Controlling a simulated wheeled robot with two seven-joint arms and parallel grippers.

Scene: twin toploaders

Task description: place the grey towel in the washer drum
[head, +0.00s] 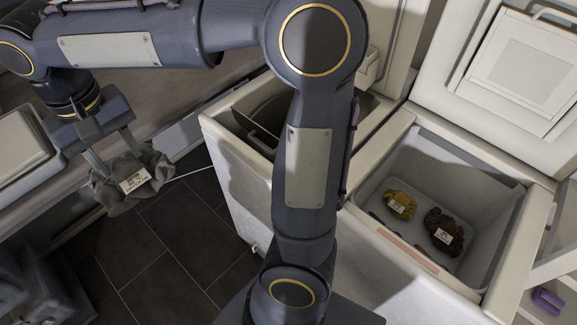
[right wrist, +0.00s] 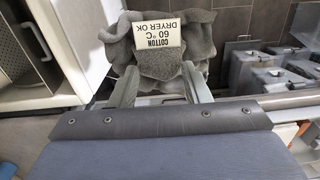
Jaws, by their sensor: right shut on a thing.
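The grey towel (head: 158,165) hangs crumpled from my right gripper (head: 112,158) at the left of the head view, above the dark floor. A white label on it reads cotton, 60 °C, dryer OK. In the right wrist view the towel (right wrist: 205,40) bunches between and beyond the fingers of that gripper (right wrist: 160,72), which is shut on it. My left gripper is not in view.
A second open top-loading box (head: 500,190) stands to the right. A yellow bundle (head: 400,203) and a brown bundle (head: 443,230), both labelled, lie inside. Raised lids stand behind. A counter (head: 180,95) runs along the left. Tiled floor (head: 185,225) is clear between.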

